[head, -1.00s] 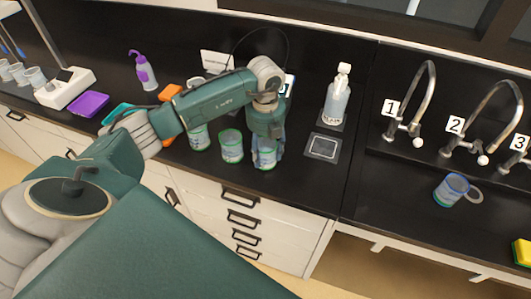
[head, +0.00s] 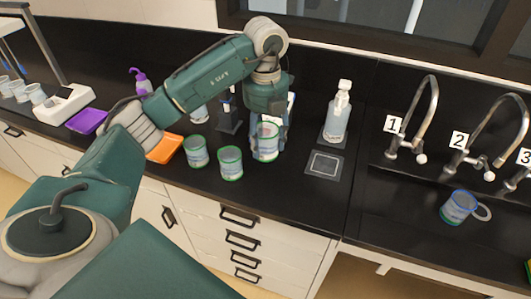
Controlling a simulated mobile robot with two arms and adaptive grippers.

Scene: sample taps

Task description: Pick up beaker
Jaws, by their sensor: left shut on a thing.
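My left gripper (head: 269,146) points down and is shut on a clear beaker (head: 267,141) with a green rim and a printed label. The fingers partly hide the beaker, which looks upright and held up off the black counter. Two similar beakers with green rims, one (head: 196,152) further left and one (head: 230,163) nearer the front edge, stand just left of the held one. My right gripper is not in view.
A pump bottle (head: 337,112) stands on a mat behind a square pad (head: 324,164). An orange tray (head: 164,148), purple tray (head: 87,121) and purple wash bottle (head: 141,82) are left. Tap 1 (head: 428,112) and tap 2 (head: 498,125) rise at the right.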

